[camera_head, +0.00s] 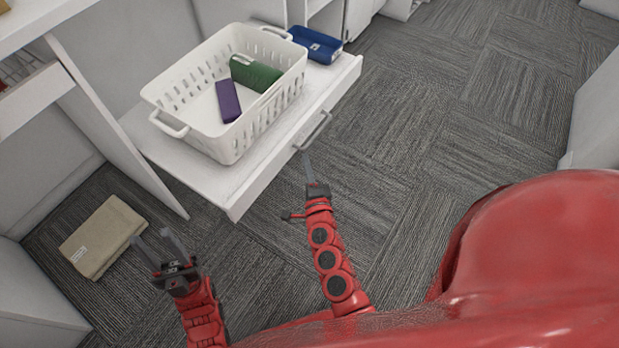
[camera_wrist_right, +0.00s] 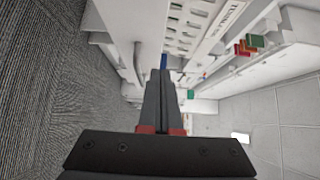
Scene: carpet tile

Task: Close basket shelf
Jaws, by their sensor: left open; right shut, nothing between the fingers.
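The white basket shelf (camera_head: 232,202) is pulled out from the white unit. A white slatted basket (camera_head: 232,148) stands on it. A grey bar handle (camera_head: 318,131) is on the shelf's front; it also shows in the right wrist view (camera_wrist_right: 138,62), left of the fingers. My right gripper (camera_head: 306,158) is shut and empty, its tips close to the handle's near end; I cannot tell if they touch. Its shut fingers also show in the right wrist view (camera_wrist_right: 161,78). My left gripper (camera_head: 158,240) is open and empty, low over the floor, left of the shelf's near corner.
The basket holds a purple item (camera_head: 228,101) and a green item (camera_head: 256,74). A blue tray (camera_head: 316,45) sits on the shelf's far end. A folded beige cloth (camera_head: 103,238) lies on the carpet beside my left gripper. The carpet right of the shelf is clear.

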